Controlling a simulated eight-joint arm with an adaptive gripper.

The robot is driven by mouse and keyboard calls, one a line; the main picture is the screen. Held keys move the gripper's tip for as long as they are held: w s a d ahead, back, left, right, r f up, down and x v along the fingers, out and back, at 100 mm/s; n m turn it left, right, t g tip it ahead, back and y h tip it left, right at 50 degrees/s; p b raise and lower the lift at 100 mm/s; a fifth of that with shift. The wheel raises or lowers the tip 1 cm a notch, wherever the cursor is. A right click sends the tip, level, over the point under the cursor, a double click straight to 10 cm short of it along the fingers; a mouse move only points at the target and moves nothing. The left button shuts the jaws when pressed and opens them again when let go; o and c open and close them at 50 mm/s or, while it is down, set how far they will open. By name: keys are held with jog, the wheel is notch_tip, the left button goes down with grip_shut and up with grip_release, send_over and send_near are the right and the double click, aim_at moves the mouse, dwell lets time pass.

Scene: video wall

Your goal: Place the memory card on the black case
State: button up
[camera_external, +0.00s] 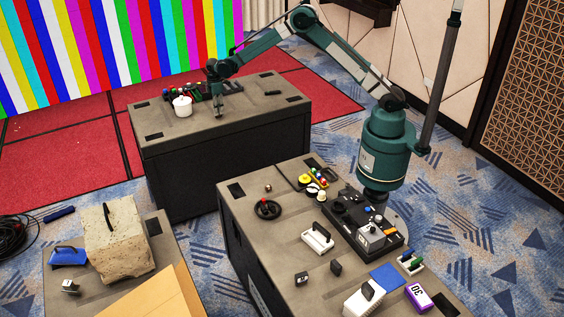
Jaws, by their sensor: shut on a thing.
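My gripper (217,98) is at the end of the green arm, low over the far black case (225,125), right of a white round pot. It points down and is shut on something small. The fingers and distance keep me from making out what it holds, or whether that touches the case top. I cannot pick out the memory card for certain anywhere. A second black case (240,235) stands nearer, with my arm's base at its right side.
The white pot (182,106) and a row of coloured items (182,91) stand left of my gripper. The far case's right half is mostly clear. The near case holds a control panel (366,222), a black wheel (268,209) and small boxes. A stone block (120,240) stands front left.

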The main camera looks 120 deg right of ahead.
jog(key=o, duration=0.8)
jog(key=shift+f, duration=0.1)
notch_tip(320, 180, up, 12)
jog(key=shift+r+p, duration=0.15)
jog(key=shift+p, duration=0.85)
